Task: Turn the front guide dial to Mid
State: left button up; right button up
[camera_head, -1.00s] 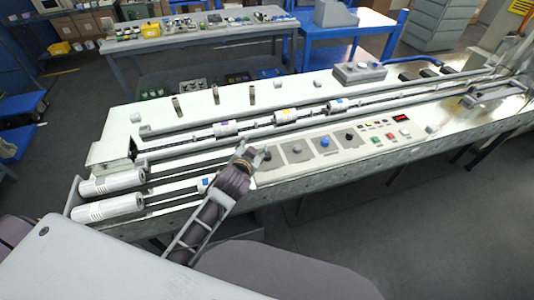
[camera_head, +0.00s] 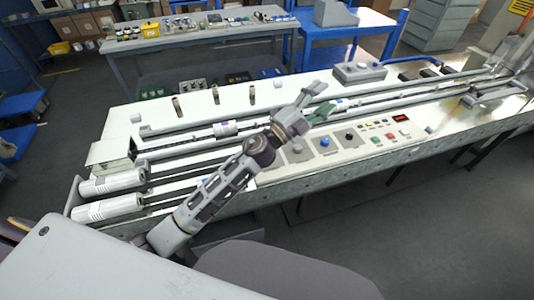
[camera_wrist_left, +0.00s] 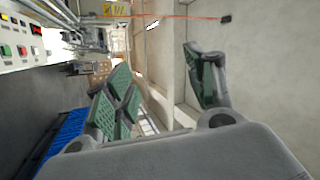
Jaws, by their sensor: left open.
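The wrapper's front panel carries a row of dials on grey plates. A blue dial (camera_head: 324,141) and a black dial (camera_head: 349,136) show clearly. Dials further left are partly hidden behind my left arm. The labels are too small to read, so I cannot tell which is the front guide dial or its setting. My left gripper (camera_head: 321,98) is open and empty, raised above the machine, up and left of the blue dial. In the left wrist view its green-padded fingers (camera_wrist_left: 160,92) are spread apart with nothing between them. My right gripper is not in view.
Coloured buttons (camera_head: 377,139) and a red display (camera_head: 400,118) sit right of the dials; buttons also show at the left wrist view's upper left (camera_wrist_left: 22,50).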

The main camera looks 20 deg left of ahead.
pick_arm(q)
jog(key=s+d+m+g+h, duration=0.2)
jog(key=d+m+g+h, duration=0.25)
jog(key=m, duration=0.25)
jog(key=s+d+f+m+g+y, duration=0.25)
jog(key=f+m+g+y, duration=0.25)
jog(key=f+m+g, duration=0.55)
jog(key=w+a+f+g+y, duration=0.1)
jog(key=w+a+f+y, duration=0.2)
jog(key=a+y, duration=0.3)
jog(key=w+a+f+g+y, duration=0.1)
jog(key=w+a+f+y, duration=0.2)
jog(key=a, duration=1.4)
jog(key=y, duration=0.4)
jog(key=shift+w+n, duration=0.2)
jog(key=shift+n, duration=0.15)
jog(key=shift+y, duration=0.25)
jog(key=shift+f, duration=0.15)
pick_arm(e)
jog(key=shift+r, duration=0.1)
